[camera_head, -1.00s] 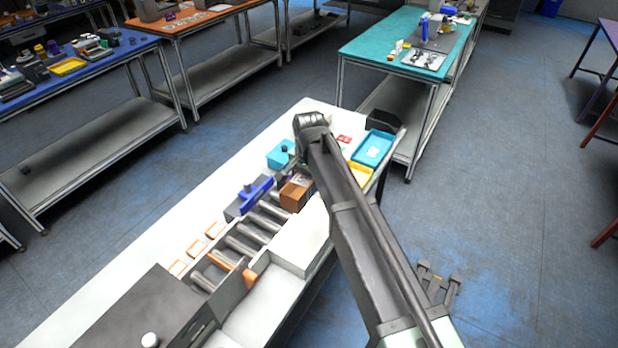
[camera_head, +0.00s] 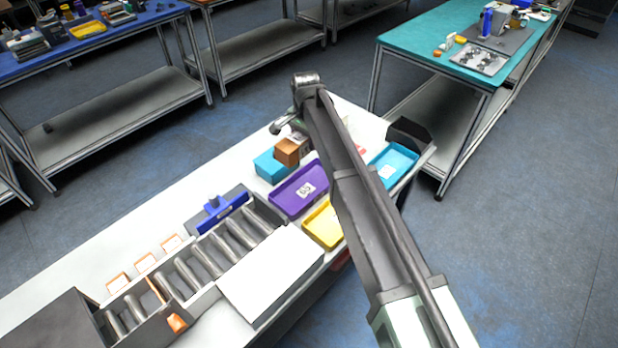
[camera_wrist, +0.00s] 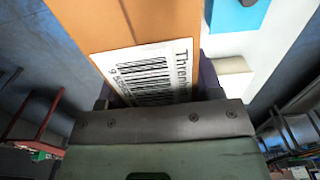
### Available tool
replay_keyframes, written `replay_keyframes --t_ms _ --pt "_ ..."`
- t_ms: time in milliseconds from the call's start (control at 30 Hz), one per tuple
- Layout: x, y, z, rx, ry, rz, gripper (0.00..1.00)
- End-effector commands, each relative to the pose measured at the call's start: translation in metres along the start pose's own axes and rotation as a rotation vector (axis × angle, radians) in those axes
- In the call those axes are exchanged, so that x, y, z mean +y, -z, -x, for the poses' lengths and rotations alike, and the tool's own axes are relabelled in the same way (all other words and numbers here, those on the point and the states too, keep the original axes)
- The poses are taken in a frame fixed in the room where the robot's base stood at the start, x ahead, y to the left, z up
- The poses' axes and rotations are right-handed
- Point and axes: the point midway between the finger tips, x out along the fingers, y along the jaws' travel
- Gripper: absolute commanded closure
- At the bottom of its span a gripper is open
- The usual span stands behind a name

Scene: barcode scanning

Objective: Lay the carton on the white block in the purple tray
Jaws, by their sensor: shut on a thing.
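The carton is a brown box (camera_head: 287,152) with a white barcode label (camera_wrist: 150,78), seen close in the wrist view, where its orange-brown side (camera_wrist: 130,22) runs toward the top. My gripper (camera_head: 297,132) is shut on the carton and holds it just beyond the light-blue box, past the purple tray's far left corner. The fingertips are mostly hidden. The purple tray (camera_head: 283,204) lies nearer than the carton. A white patch with dark marks (camera_head: 306,190) shows in it; I cannot tell whether this is the block's top.
The light-blue box (camera_head: 268,167) stands beside the purple tray. A yellow tray (camera_head: 318,232) and a cyan tray (camera_head: 405,160) lie to the right. The blue scanner-like device (camera_head: 222,212), rollers (camera_head: 215,255) and a large white box (camera_head: 272,270) are nearer. My arm crosses the table's right part.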

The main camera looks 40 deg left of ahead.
Motion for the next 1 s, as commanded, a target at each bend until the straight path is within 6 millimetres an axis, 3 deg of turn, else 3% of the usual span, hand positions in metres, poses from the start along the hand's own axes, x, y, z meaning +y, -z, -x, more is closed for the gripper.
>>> replay_keyframes --t_ms 167,267,700,1000 --pt "0.0 0.0 -0.003 0.0 0.0 -0.028 0.85" --pt "0.0 0.0 -0.018 0.0 0.0 -0.028 0.85" --pt "0.0 0.0 -0.154 0.0 0.0 -0.027 0.85" --pt "0.0 0.0 -0.168 0.0 0.0 -0.027 0.85"
